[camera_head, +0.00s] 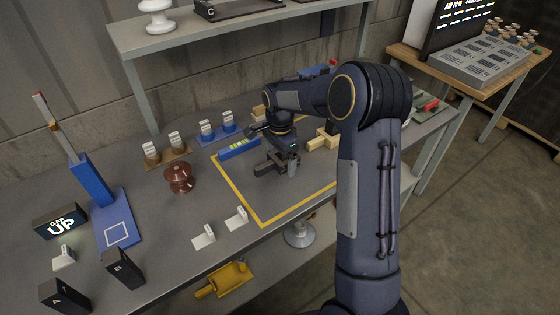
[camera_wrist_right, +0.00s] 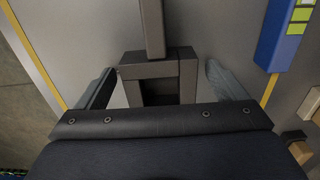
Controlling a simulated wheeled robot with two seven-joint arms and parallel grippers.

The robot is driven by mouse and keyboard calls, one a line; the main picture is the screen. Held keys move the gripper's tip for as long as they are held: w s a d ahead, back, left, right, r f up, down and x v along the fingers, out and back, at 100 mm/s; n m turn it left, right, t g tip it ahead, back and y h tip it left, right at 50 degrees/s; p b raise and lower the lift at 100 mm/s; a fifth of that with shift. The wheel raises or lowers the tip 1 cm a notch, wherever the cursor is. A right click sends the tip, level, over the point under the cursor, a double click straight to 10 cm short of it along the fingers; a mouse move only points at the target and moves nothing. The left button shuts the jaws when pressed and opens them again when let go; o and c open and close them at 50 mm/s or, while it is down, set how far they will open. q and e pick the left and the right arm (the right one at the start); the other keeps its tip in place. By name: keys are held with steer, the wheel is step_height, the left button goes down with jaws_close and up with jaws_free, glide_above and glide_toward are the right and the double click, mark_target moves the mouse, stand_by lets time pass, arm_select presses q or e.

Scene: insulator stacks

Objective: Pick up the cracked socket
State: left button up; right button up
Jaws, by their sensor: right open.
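My right gripper (camera_head: 279,160) reaches down over the yellow-outlined area of the grey bench. In the right wrist view the gripper (camera_wrist_right: 160,88) is open, with one grey finger on each side of a dark metal piece. This piece (camera_wrist_right: 150,70) has a square frame and a straight bar running away from it. It looks like the socket, but I see no crack. In the head view the dark piece (camera_head: 262,168) shows partly below the gripper. Whether the fingers touch it, I cannot tell. My left gripper is not in view.
A blue bar with yellow-green squares (camera_head: 238,149) lies just left of the gripper. Wooden blocks (camera_head: 322,141) lie to its right. A brown insulator (camera_head: 178,178), white tags (camera_head: 204,237), a blue stand (camera_head: 92,180) and black block B (camera_head: 124,268) stand further left. A shelf (camera_head: 180,37) runs behind.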

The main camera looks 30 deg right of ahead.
steer(key=c, duration=1.3)
steer(key=shift+r, duration=0.1)
